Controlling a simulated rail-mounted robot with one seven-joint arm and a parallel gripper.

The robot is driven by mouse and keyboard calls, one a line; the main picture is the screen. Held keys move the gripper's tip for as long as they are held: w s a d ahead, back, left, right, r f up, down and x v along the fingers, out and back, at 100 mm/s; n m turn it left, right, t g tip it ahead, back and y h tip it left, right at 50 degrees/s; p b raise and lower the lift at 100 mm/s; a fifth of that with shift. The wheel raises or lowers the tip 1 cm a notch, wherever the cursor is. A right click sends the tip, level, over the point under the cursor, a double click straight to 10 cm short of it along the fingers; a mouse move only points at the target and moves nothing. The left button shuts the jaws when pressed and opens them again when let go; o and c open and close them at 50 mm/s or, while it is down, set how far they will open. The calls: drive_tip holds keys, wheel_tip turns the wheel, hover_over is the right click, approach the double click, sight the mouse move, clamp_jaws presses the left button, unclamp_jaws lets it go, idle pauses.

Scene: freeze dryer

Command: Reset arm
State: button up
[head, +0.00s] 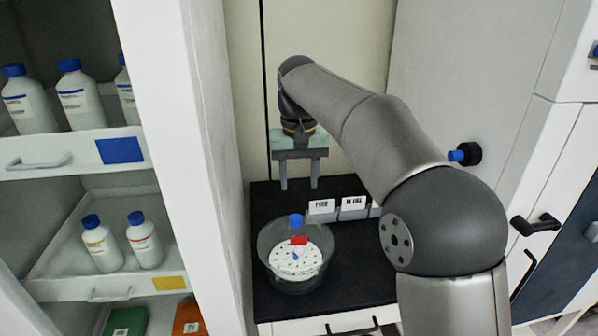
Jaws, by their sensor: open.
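My gripper (299,184) hangs pointing down over the back of the black bench top (345,284). Its two fingers are apart with nothing between them. It is above and behind a clear round vessel (295,286), apart from it. My grey arm reaches in from the lower right and bends down at the wrist.
The vessel holds a white perforated disc (290,266) with a red piece (299,240) and a blue cap (295,221). Labelled boxes (352,206) stand behind it. A shelf with bottles (145,240) is at left. A cabinet with a blue-tipped knob (458,156) is at right.

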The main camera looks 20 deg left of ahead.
drive_tip(key=shift+r, duration=0.5)
drive_tip(key=s+d+f+m, duration=0.15)
drive_tip(key=s+d, duration=0.25)
drive_tip(key=d, duration=0.5)
drive_tip(key=s+d+f+m, duration=0.1)
drive_tip(key=s+d+f, duration=0.25)
drive_tip(key=d, duration=0.65)
drive_tip(key=s+d+f+m, duration=0.1)
drive_tip(key=s+d+f, duration=0.4)
drive_tip(key=s, duration=0.4)
drive_tip(key=s+d+f+m, duration=0.1)
drive_tip(key=s+d+f, duration=0.5)
drive_tip(key=s, duration=0.3)
drive_tip(key=shift+d+f+t, duration=0.2)
drive_tip(key=shift+d+t, duration=0.1)
drive_tip(key=shift+d, duration=0.4)
drive_tip(key=shift+s, duration=0.1)
